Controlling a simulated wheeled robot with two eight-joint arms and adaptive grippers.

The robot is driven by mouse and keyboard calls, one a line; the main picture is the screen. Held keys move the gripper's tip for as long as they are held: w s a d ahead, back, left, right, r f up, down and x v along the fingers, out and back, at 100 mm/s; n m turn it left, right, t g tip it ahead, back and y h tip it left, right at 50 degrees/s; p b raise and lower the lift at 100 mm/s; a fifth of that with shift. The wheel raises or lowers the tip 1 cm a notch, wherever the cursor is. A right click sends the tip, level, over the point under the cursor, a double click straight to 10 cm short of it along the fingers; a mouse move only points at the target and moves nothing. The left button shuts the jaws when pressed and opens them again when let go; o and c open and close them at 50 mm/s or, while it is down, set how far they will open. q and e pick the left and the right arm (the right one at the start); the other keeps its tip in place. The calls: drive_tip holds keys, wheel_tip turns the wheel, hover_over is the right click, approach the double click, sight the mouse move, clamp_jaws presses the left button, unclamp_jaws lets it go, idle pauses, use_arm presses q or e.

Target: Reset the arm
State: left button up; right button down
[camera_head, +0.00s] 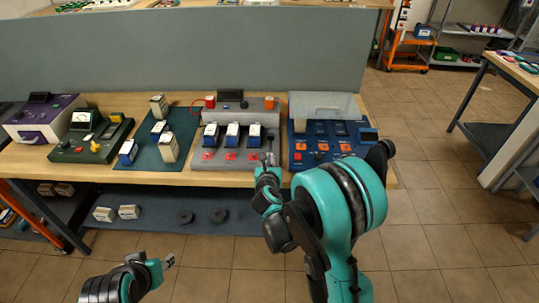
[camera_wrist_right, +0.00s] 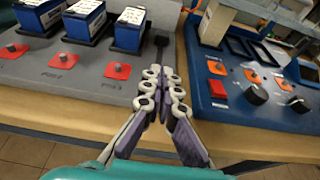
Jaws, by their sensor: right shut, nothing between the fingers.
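My right arm reaches up from the lower right in the head view. Its gripper (camera_head: 266,164) is over the front of the bench, near the gap between a grey charger and a blue device. In the right wrist view the right gripper (camera_wrist_right: 162,76) is shut and empty, its fingers together and pointing away. My left gripper (camera_head: 166,262) is low in the head view, in front of the bench and over the floor. It is small there, and whether its fingers are apart cannot be made out.
The grey charger (camera_head: 204,166) holds three blue-and-white batteries. The blue device (camera_head: 350,150) with a raised lid stands to its right. A teal mat (camera_head: 149,138) with several batteries, a green device (camera_head: 92,146) and a purple case (camera_head: 36,128) are left. Floor at right (camera_head: 430,190) is clear.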

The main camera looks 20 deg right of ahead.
idle(0.4)
drive_tip(key=s+d+r+m+g, duration=0.2)
drive_tip(key=s+r+m, duration=0.1)
drive_tip(key=s+m, duration=0.45)
drive_tip(key=s+d+r+m+g, duration=0.25)
drive_tip(key=s+m, duration=0.35)
drive_tip(key=m, duration=0.3)
drive_tip(key=s+a+m+g+y, duration=0.1)
drive_tip(key=s+a+m+y, duration=0.1)
drive_tip(key=s+m, duration=0.6)
drive_tip(key=s+a+m+g+y, duration=0.1)
drive_tip(key=s+a+m+y, duration=0.1)
drive_tip(key=s+m, duration=0.6)
drive_tip(key=shift+s+a+f, duration=0.4)
drive_tip(key=shift+s, duration=0.85)
